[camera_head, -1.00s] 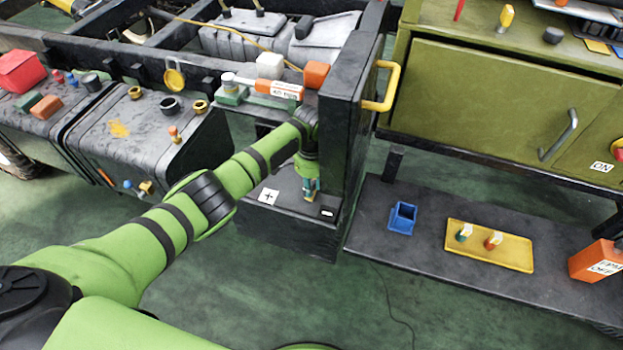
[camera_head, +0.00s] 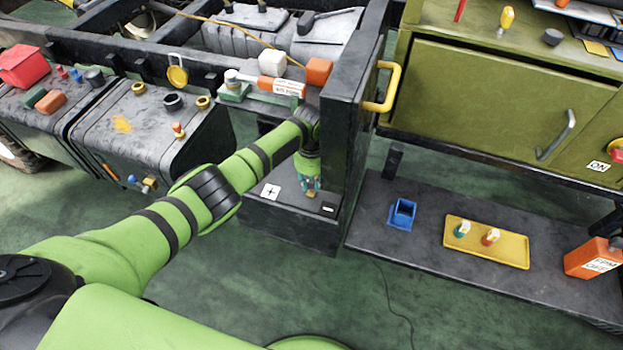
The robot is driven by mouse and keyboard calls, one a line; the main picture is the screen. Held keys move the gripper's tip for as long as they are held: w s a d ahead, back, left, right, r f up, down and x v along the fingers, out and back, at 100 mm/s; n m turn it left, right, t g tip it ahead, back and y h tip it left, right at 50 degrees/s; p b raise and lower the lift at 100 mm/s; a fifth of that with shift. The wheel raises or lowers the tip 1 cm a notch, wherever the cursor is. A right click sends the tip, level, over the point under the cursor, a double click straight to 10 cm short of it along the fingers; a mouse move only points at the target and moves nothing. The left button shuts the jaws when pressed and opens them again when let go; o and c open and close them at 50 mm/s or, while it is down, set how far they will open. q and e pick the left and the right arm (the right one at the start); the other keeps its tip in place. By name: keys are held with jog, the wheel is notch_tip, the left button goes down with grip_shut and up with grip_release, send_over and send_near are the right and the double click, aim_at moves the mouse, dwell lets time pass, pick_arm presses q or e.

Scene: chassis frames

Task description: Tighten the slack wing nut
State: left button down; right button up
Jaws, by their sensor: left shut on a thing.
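My left gripper (camera_head: 311,186) points down at the top of the black box (camera_head: 285,222) below the chassis frame, between the plus label (camera_head: 270,192) and the minus label (camera_head: 329,209). Its fingers are shut on a small brass-coloured piece (camera_head: 311,194), which looks like the wing nut. The fingers hide most of it, and its thread cannot be seen. My right gripper is not in view.
A low shelf to the right holds a blue holder (camera_head: 402,214), a yellow tray (camera_head: 487,255) and an orange container (camera_head: 592,259).

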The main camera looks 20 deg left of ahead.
aim_at(311, 183)
pick_arm(q)
jog(key=shift+m, duration=0.5)
jog(key=c, duration=1)
grip_release()
jog(key=shift+c, duration=0.2)
notch_tip(311, 183, up, 12)
